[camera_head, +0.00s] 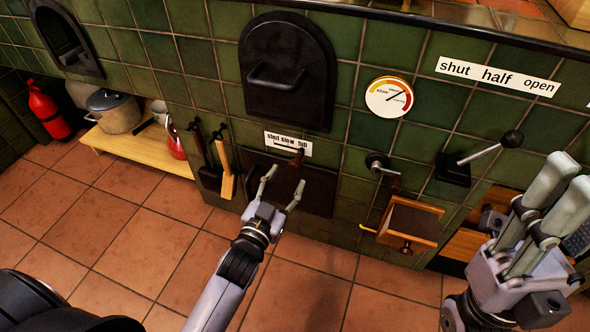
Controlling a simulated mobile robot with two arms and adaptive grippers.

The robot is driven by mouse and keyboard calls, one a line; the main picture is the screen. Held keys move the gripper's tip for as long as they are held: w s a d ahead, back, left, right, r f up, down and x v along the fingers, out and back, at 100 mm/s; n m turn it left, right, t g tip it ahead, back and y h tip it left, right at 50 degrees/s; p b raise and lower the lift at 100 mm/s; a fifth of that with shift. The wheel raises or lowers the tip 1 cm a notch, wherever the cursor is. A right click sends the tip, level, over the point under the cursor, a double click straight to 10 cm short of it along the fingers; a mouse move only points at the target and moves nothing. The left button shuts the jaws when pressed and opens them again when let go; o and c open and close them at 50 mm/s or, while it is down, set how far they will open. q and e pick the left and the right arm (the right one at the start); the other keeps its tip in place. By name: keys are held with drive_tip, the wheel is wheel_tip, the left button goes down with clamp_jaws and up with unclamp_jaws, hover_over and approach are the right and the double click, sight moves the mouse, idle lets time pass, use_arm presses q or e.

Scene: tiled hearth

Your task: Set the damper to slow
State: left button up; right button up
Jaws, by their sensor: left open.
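A white label reading "shut slow full" (288,143) is on the green tiles below the black arched door. A dark plate (318,190) sits under it. A small brown knob (297,158) stands out at the plate's top edge, below the word "full". My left gripper (286,177) is open and empty just below the knob, its fingers spread apart. I cannot tell whether a finger touches the knob. My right gripper (573,178) is at the right edge, away from the label; whether its fingers are parted is unclear.
A black-ball lever (485,152) sits under a "shut half open" label (498,76). A round gauge (389,97), a small crank grinder with a wooden drawer (408,222) and hanging hearth tools (226,165) are nearby. A pot (113,112) stands on a low wooden shelf.

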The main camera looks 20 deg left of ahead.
sight(293, 169)
use_arm(q)
drive_tip(key=w, duration=0.2)
drive_tip(key=w+b, duration=0.1)
drive_tip(key=w, duration=0.3)
drive_tip(key=shift+w+d+b, duration=0.1)
drive_tip(key=shift+d+b, duration=0.15)
drive_tip(key=shift+b, duration=0.05)
clamp_jaws()
idle(0.4)
